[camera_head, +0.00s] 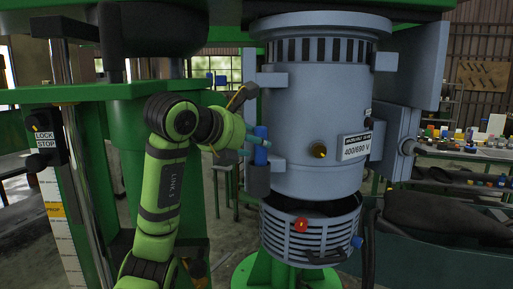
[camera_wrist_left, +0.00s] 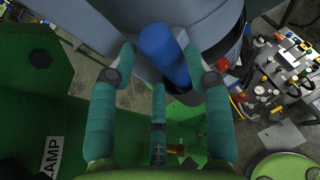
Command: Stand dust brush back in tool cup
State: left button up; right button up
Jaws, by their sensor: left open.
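The dust brush shows as a blue handle (camera_head: 261,146), upright in line with the grey tool cup (camera_head: 258,181) on the side of the grey motor housing. Its lower end appears to be inside the cup; its bristles are hidden. My left gripper (camera_head: 258,145) is beside the handle, coming from the left. In the left wrist view the blue handle (camera_wrist_left: 164,50) lies between the spread teal fingers of my left gripper (camera_wrist_left: 160,80), with visible gaps on both sides. My right gripper is not in view.
The large grey motor housing (camera_head: 315,125) stands just right of the cup, above a slatted grey ring (camera_head: 310,232). A green frame (camera_head: 125,95) and a lock-stop box (camera_head: 45,138) are at left. A bench with small parts (camera_head: 470,152) is at far right.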

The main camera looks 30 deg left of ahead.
pick_arm(q)
jog(key=b+v, duration=0.1)
jog(key=v, duration=0.8)
jog(key=shift+s, duration=0.35)
